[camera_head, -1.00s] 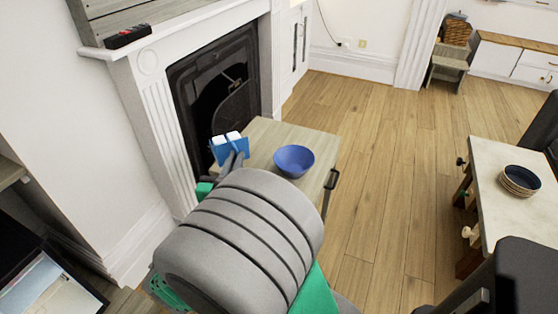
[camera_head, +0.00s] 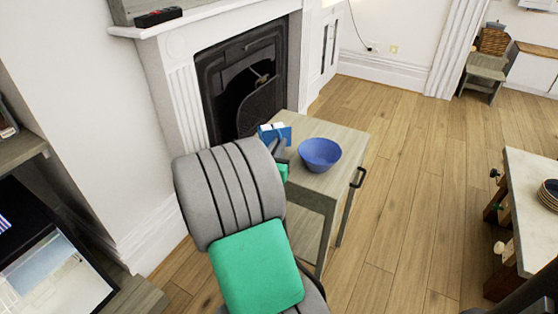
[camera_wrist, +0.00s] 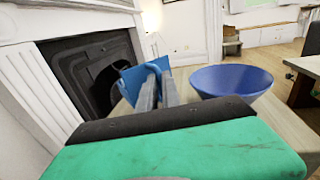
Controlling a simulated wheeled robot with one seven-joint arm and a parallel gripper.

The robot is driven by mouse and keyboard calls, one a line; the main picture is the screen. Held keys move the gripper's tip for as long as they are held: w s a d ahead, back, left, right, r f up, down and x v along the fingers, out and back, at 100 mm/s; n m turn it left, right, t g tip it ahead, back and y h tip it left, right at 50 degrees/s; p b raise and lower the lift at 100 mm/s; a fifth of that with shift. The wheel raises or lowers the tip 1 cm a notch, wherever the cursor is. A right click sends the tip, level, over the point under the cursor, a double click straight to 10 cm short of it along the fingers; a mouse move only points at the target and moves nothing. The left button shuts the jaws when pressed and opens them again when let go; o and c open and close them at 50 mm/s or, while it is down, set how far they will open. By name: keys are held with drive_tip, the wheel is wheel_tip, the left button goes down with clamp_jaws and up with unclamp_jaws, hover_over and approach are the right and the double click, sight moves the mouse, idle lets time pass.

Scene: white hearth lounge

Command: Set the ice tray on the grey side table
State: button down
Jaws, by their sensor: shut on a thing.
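The blue ice tray (camera_head: 285,132) is held upright or tilted at the end of my arm, with two white patches along its top in the head view. In the wrist view the blue tray (camera_wrist: 130,82) shows beyond the grey fingers. My gripper (camera_head: 278,141) is shut on it; it also shows in the wrist view (camera_wrist: 156,80). The greyish wooden side table (camera_head: 343,130) stands before the fireplace. The tray appears over or beside its left edge; I cannot tell whether they touch. My arm hides the table's near left part.
A blue bowl (camera_head: 319,155) stands on the table, right of my gripper; it also shows in the wrist view (camera_wrist: 232,82). The fireplace (camera_head: 240,85) is close on the left. A pale table (camera_head: 530,200) with stacked dishes (camera_head: 549,194) stands right. The floor between is clear.

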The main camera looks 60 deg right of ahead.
drive_tip(key=f, duration=0.1)
drive_tip(key=f+b, duration=0.1)
drive_tip(key=d+f, duration=0.1)
drive_tip(key=f, duration=0.1)
drive_tip(key=shift+w+b, duration=0.3)
drive_tip(key=shift+b, duration=0.1)
drive_tip(key=shift+a+f, duration=0.1)
drive_tip(key=shift+f, duration=0.05)
drive_tip(key=c, duration=1.5)
unclamp_jaws()
drive_tip(key=shift+c, duration=0.2)
